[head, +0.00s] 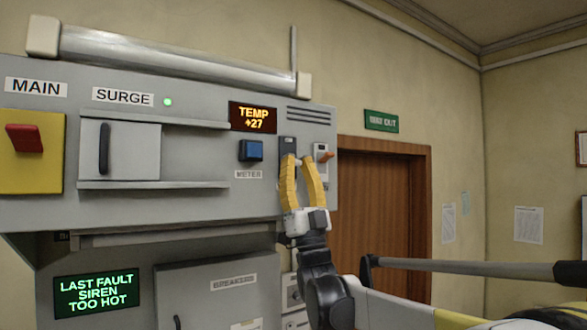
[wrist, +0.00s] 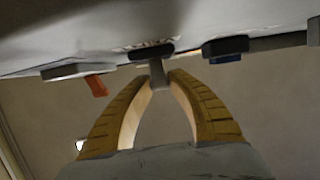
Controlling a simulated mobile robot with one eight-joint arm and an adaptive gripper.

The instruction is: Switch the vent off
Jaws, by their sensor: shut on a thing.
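My gripper (head: 298,161) is at the right end of the grey console, with its yellow fingers pointing up. In the wrist view the fingertips (wrist: 160,78) close on a small grey switch lever (wrist: 157,72) that sticks out from a dark base (wrist: 152,51). In the head view the dark switch plate (head: 288,144) shows just above the fingers, and its lever is mostly hidden by them. A label beside the switch in the wrist view is too blurred to read. I cannot see which label, if any, says vent.
An orange lever (head: 326,156) sits close on the right; it also shows in the wrist view (wrist: 97,86). A blue button (head: 251,150) marked METER is on the left. The TEMP display (head: 254,117) reads +27. A slatted grille (head: 309,116) is above.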

